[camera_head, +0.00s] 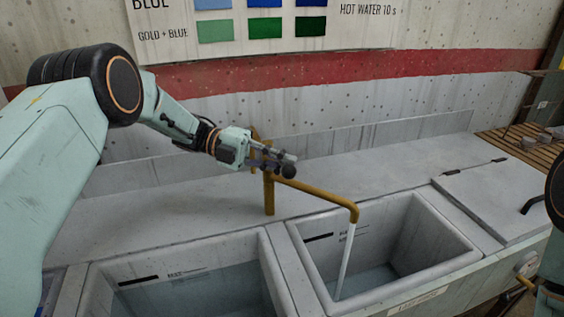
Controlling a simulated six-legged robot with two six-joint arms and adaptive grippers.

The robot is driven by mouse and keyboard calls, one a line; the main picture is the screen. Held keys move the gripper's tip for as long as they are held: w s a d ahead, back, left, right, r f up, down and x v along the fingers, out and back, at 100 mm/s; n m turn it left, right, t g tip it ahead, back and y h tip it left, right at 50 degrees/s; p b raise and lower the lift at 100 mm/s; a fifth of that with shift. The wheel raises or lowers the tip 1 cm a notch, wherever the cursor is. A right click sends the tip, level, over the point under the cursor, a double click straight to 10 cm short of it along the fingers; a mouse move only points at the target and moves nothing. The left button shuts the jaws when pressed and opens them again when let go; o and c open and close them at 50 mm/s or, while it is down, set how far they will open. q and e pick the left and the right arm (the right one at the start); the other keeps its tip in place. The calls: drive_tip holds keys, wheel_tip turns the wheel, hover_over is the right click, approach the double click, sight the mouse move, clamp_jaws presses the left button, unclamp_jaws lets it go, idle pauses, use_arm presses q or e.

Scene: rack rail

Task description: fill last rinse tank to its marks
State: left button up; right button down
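A brass tap (312,190) stands on the grey counter behind the tanks, its spout over the right-hand open tank (440,236). A pale stream of water (344,262) runs from the spout into that tank. Shallow bluish water (372,281) covers its floor, well below the dark mark (318,238) on the back wall. My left gripper (284,162) is at the top of the tap, its fingers overlapping the handle area and a dark round knob. Whether it grips anything is unclear. My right gripper is out of view; only part of the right arm shows at the right edge.
A left-hand tank (195,292) also holds water and has a dark mark. A grey lid (492,200) with a dark handle covers the section at right. A wooden slatted surface (519,143) lies beyond. A wall chart (270,22) hangs above.

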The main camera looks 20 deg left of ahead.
use_arm(q)
drive_tip(key=o, duration=0.4)
drive_tip(key=shift+s, duration=0.1)
drive_tip(key=shift+a, duration=0.15)
drive_tip(key=shift+w+a+r, duration=0.15)
drive_tip(key=shift+a+r, duration=0.1)
drive_tip(key=shift+a, duration=1.7)
drive_tip(key=shift+w+a+r, duration=0.1)
drive_tip(key=shift+a+r, duration=0.2)
drive_tip(key=shift+a, duration=1.6)
drive_tip(key=shift+w+a+r, duration=0.15)
drive_tip(key=shift+a+r, duration=0.1)
drive_tip(key=shift+a, duration=1.7)
